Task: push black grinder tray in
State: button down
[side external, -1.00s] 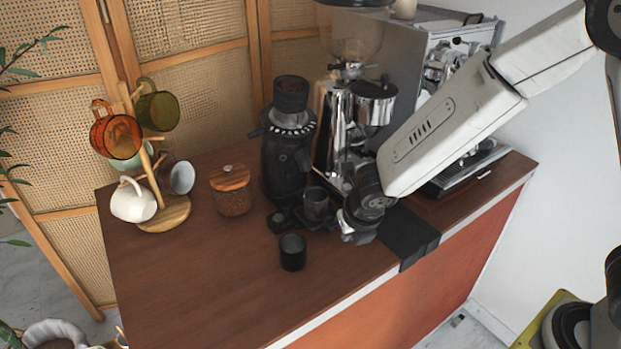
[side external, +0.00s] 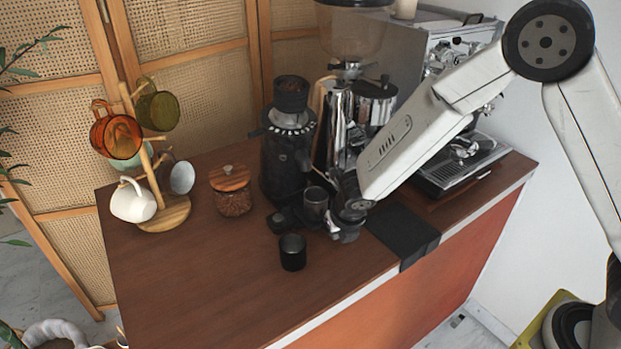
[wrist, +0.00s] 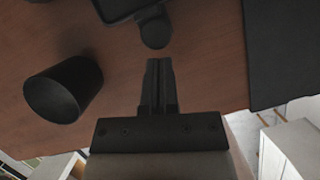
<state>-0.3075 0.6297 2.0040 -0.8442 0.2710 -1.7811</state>
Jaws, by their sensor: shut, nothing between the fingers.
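The black grinder tray (wrist: 122,8) shows at the top of the wrist view, with a rounded tab (wrist: 155,31) sticking out toward me. My gripper (wrist: 158,66) is shut and empty. Its fingertips point at the tab, with a small strip of wood visible between them. In the side view my gripper (side external: 344,230) is low over the counter, in front of the grinders, and hides part of what is behind it. I cannot make out the tray clearly there. The black grinder (side external: 286,155) stands upright behind and left of my gripper.
A black cup (wrist: 64,90) stands left of my fingers; it also shows in the side view (side external: 292,253). A black mat (wrist: 284,50) lies to the right over the counter edge. A jar (side external: 233,195), mug tree (side external: 163,213) and espresso machine (side external: 455,165) stand around.

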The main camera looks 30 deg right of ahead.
aim_at(321, 221)
jog(key=shift+w+d, duration=0.1)
jog(key=shift+w, duration=0.25)
jog(key=shift+w, duration=2.2)
jog(key=shift+w+r, duration=0.1)
jog(key=shift+w, duration=0.2)
jog(key=shift+r, duration=0.1)
jog(key=shift+s+a, duration=0.2)
jog(key=shift+s, duration=0.55)
jog(key=s, duration=0.3)
jog(key=shift+a+f, duration=0.25)
jog(key=shift+a, duration=0.1)
jog(key=d+v, duration=0.1)
jog(key=v, duration=0.8)
jog(key=shift+s+a+r, duration=0.25)
jog(key=shift+a+r, duration=0.1)
jog(key=shift+a, duration=0.15)
